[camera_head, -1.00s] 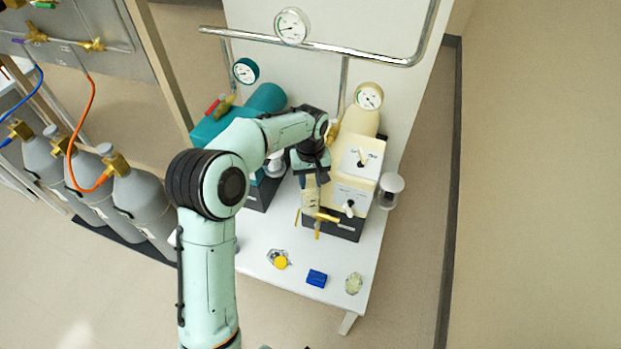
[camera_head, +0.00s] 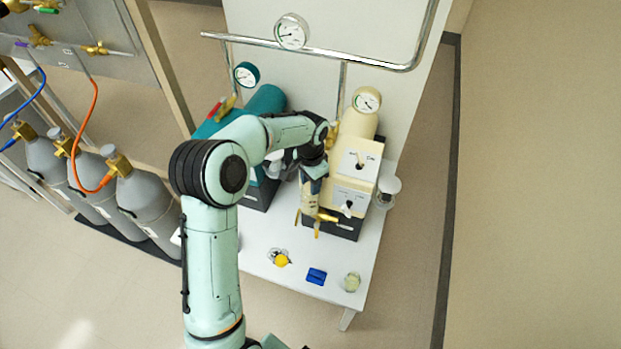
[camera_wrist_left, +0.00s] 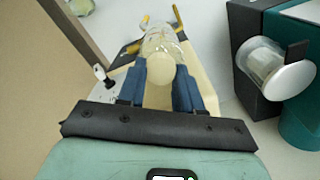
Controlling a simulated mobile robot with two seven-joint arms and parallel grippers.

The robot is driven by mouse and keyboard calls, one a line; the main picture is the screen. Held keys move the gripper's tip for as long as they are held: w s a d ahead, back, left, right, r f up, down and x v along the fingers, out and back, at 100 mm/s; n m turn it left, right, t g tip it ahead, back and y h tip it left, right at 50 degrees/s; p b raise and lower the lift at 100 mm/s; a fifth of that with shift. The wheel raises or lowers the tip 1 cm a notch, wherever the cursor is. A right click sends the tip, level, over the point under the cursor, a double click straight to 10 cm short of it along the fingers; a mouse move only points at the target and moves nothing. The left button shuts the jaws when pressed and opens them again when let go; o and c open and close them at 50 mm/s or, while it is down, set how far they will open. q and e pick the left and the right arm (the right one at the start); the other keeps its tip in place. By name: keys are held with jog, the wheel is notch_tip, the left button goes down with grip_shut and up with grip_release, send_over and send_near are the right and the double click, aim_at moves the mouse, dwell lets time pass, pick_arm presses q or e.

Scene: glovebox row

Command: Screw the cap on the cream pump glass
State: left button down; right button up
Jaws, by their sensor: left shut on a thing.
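The cream pump (camera_head: 355,165) stands at the right of the white table. A glass jar (camera_head: 386,193) with a pale round top is at its right side. My left gripper (camera_head: 311,190) hangs in front of the cream pump's left part. In the left wrist view its blue fingers (camera_wrist_left: 160,88) are shut on a cream, partly clear piece with gold prongs (camera_wrist_left: 165,42). Its round pale end faces the camera. I cannot tell whether this piece is the cap. A pale greenish round piece (camera_head: 352,282) lies at the table's front right. My right gripper is out of view.
The teal pump (camera_head: 265,103) stands left of the cream pump; its lidded glass (camera_wrist_left: 265,62) shows in the wrist view. A yellow-and-grey item (camera_head: 281,259) and a blue block (camera_head: 316,276) lie at the table's front. A pipe with gauges (camera_head: 340,57) runs behind. Grey cylinders (camera_head: 140,210) stand left.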

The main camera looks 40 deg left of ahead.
pick_arm(q)
jog(key=m, duration=0.3)
jog(key=shift+r, duration=0.15)
jog(key=shift+m+p, duration=0.35)
jog(key=shift+m, duration=0.55)
jog(key=c, duration=1)
grip_release()
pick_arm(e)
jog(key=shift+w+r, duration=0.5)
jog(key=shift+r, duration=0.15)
pick_arm(q)
jog(key=shift+w, duration=0.1)
